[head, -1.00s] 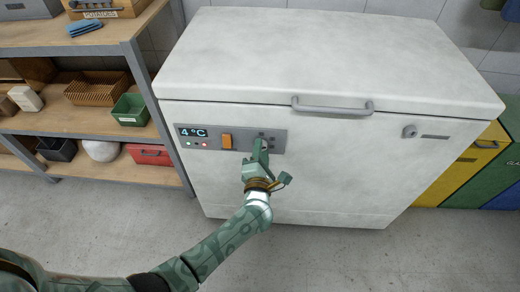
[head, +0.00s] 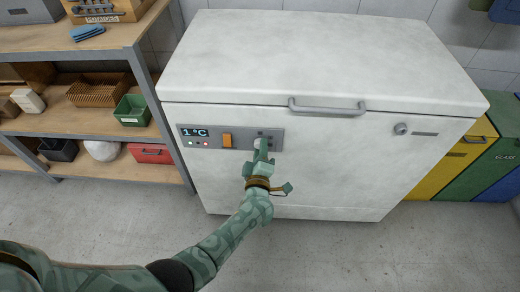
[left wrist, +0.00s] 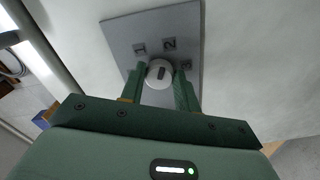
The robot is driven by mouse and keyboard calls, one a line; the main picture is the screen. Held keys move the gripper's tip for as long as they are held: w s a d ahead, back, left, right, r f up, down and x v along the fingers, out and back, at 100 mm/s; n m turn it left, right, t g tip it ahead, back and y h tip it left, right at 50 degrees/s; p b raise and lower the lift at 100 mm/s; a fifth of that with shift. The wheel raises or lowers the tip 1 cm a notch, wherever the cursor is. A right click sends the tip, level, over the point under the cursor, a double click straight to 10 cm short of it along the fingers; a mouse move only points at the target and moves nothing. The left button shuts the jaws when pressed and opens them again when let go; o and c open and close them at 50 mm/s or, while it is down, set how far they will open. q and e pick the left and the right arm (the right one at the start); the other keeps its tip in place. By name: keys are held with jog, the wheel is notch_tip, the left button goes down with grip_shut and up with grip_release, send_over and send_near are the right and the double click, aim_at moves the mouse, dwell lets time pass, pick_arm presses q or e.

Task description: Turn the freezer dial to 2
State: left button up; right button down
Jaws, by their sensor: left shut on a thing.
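The chest freezer (head: 300,170) stands in front of me, lid closed. Its grey control panel (head: 213,139) carries a display (head: 194,132) reading 1 °C, small lights below it and an orange switch (head: 227,140). My left gripper (head: 262,148) is at the panel's right part and hides most of the dial there. In the left wrist view the round whitish dial (left wrist: 159,76) sits between the two green fingers, which are shut on it. Plates marked 1 (left wrist: 140,48) and 2 (left wrist: 169,44) show above the dial; a third plate (left wrist: 187,64) is partly covered. I cannot tell where the dial points.
Wooden shelves (head: 80,110) with baskets, a green bin (head: 132,109) and a red box (head: 150,153) stand left of the freezer. Yellow, green and blue bins stand at its right. The lid handle (head: 327,108) juts out above the panel's right. The floor in front is clear.

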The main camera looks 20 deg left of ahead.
pick_arm(q)
jog(key=shift+s+f+m, duration=0.1)
jog(key=shift+f+m, duration=0.05)
jog(key=shift+m, duration=0.45)
pick_arm(e)
jog(key=shift+w+d+r, duration=0.1)
jog(key=shift+d, duration=0.3)
pick_arm(q)
jog(key=o, duration=1)
jog(key=shift+c, duration=0.2)
